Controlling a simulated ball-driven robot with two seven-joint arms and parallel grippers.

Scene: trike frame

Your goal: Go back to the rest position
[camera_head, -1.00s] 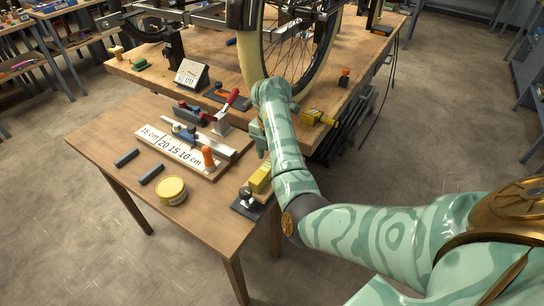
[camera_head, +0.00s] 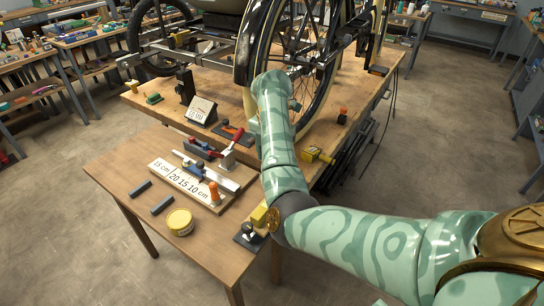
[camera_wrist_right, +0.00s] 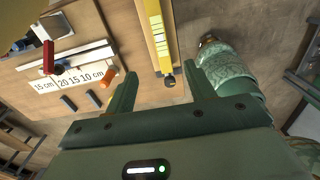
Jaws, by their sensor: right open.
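My right arm (camera_head: 275,140) comes in from the right in the head view and bends up beside the bicycle-type wheel (camera_head: 296,60). Its hand is mostly hidden behind the forearm there. In the right wrist view my right gripper (camera_wrist_right: 160,84) is open, with its two green fingers well apart and nothing held between them. A long yellow bar (camera_wrist_right: 157,35) with a dark end lies beyond the fingertips, apparently below them. My left gripper is not in view.
The small table holds a measuring board (camera_head: 180,183), an orange-handled tool (camera_head: 213,191), a yellow tin (camera_head: 180,222) and two dark bars. The trike frame stands on the larger workbench (camera_head: 225,152) behind. Open floor (camera_head: 450,130) lies to the right.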

